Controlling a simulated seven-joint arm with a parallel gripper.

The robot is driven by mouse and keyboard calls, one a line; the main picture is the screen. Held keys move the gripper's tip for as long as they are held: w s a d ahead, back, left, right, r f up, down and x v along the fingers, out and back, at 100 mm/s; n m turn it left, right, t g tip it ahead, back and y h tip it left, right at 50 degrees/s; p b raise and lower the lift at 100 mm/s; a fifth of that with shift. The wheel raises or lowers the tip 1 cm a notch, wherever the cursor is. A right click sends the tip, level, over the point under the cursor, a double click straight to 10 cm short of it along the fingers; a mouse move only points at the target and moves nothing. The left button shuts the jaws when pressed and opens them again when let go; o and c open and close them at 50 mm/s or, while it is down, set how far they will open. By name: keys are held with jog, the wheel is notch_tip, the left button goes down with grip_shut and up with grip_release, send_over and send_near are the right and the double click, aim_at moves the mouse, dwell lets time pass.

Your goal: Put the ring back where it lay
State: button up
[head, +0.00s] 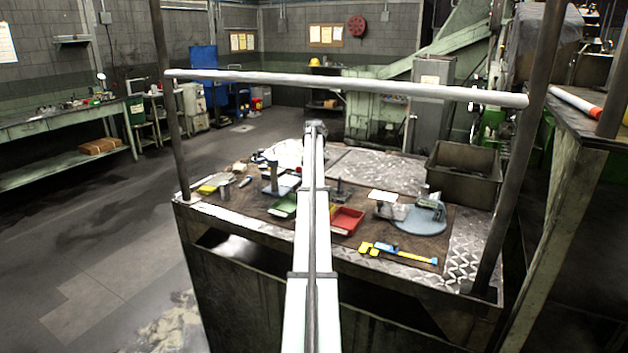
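I cannot make out a ring in the head view; it is too small to tell or hidden. My arm runs from the bottom middle up over the workbench (462,262), and its far end shows above the bench's back part. My gripper is hidden behind my own arm, so its fingers and anything in them do not show. A green tray (283,207) lies just left of my arm and a red tray (347,221) just right of it. A blue-grey round plate (418,221) with small metal parts on it lies further right.
A white rail (400,88) on uprights crosses above the bench. A dark bin (463,174) stands at the back right. A yellow and blue caliper (400,253) lies near the front edge. A metal post (272,180) stands left of my arm. The chequered plate (380,170) at the back is mostly clear.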

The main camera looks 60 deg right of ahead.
jog(key=shift+f, duration=0.3)
jog(key=shift+f, duration=0.4)
jog(key=shift+s+a+f, duration=0.15)
jog(key=shift+f, duration=0.2)
jog(key=o, duration=1)
jog(key=shift+a, duration=0.1)
jog(key=shift+o, duration=0.4)
jog(key=shift+a+f, duration=0.1)
jog(key=shift+a, duration=0.05)
notch_tip(320, 180, up, 14)
jog(key=shift+d+f, duration=0.15)
jog(key=shift+d, duration=0.25)
